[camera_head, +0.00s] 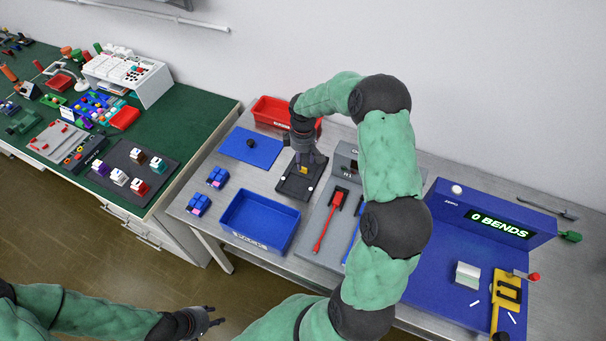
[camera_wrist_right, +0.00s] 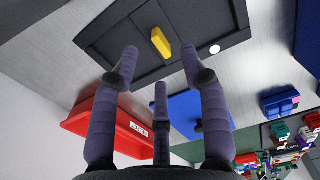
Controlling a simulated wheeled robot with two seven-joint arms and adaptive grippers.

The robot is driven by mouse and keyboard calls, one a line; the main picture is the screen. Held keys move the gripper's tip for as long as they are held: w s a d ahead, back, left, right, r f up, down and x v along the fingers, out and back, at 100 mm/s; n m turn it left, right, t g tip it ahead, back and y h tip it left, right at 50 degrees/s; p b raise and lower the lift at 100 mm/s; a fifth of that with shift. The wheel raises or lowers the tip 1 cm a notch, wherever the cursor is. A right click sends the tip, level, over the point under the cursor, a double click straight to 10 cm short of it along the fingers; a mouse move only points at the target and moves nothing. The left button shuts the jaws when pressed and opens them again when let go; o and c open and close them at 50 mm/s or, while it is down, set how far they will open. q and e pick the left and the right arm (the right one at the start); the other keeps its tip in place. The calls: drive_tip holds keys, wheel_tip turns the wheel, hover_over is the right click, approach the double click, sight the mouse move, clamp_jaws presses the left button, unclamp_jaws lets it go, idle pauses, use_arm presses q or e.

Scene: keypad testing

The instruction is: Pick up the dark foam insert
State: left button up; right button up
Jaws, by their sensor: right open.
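A dark, flat, tray-like piece (camera_head: 293,189) lies on the grey table, with a yellow block (camera_head: 304,169) on it and small white dots at its edges. It looks like the dark foam insert, but I cannot be sure. It fills the top of the right wrist view (camera_wrist_right: 205,22), with the yellow block (camera_wrist_right: 161,43) near its middle. My right gripper (camera_head: 304,158) is above it, pointing down, its three fingers (camera_wrist_right: 160,62) spread and empty around the line to the yellow block. My left gripper (camera_head: 212,318) is at the bottom, open and empty, away from the table.
A red bin (camera_head: 268,111) stands behind, a blue bin (camera_head: 262,219) in front. A blue mat (camera_head: 238,150) with a small dark object (camera_head: 250,142) lies left. A blue station (camera_head: 500,222) reads "0 BENDS".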

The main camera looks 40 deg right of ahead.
sight(303, 171)
wheel_tip(303, 171, down, 5)
drive_tip(key=shift+d+r+b, duration=0.1)
drive_tip(key=shift+b, duration=0.55)
clamp_jaws()
